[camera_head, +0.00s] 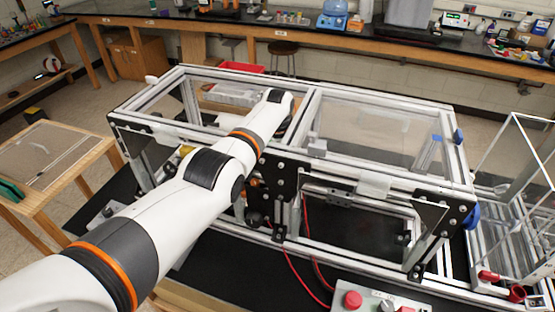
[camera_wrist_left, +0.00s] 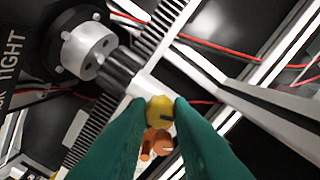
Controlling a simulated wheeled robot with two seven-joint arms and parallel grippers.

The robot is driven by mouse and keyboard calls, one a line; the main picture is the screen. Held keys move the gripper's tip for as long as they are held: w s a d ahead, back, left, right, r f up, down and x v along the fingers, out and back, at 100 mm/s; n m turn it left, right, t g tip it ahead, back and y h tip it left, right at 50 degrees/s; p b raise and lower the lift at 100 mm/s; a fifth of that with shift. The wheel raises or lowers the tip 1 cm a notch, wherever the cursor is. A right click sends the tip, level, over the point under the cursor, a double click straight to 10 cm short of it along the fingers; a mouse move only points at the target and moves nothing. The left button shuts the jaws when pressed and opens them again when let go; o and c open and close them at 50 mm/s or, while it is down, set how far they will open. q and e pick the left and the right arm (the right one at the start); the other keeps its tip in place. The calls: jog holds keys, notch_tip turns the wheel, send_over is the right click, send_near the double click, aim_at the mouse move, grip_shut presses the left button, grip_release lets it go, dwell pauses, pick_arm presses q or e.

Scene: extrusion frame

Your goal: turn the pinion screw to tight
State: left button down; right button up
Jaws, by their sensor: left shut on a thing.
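In the left wrist view my left gripper (camera_wrist_left: 160,103) has green fingers closed around a yellow knob, which I take to be the pinion screw (camera_wrist_left: 159,112). An orange piece (camera_wrist_left: 156,143) shows below the knob, between the fingers. Beyond the fingertips are a dark toothed pinion (camera_wrist_left: 120,68) with a silver round hub (camera_wrist_left: 90,48), and a toothed rack (camera_wrist_left: 163,22). The word TIGHT (camera_wrist_left: 12,50) is lettered on a black plate at left. In the head view my left arm reaches into the frame and its fingers are hidden. My right gripper is not in view.
The aluminium extrusion frame (camera_head: 385,183) with clear panels surrounds the reach. Red cables (camera_head: 290,262) hang below it. A control box with a red button (camera_head: 352,300) stands in front. A wooden table (camera_head: 60,160) is at left, and a loaded bench (camera_head: 400,45) runs behind.

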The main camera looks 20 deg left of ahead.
pick_arm(q)
jog(key=shift+m, duration=0.4)
jog(key=c, duration=1.3)
grip_release()
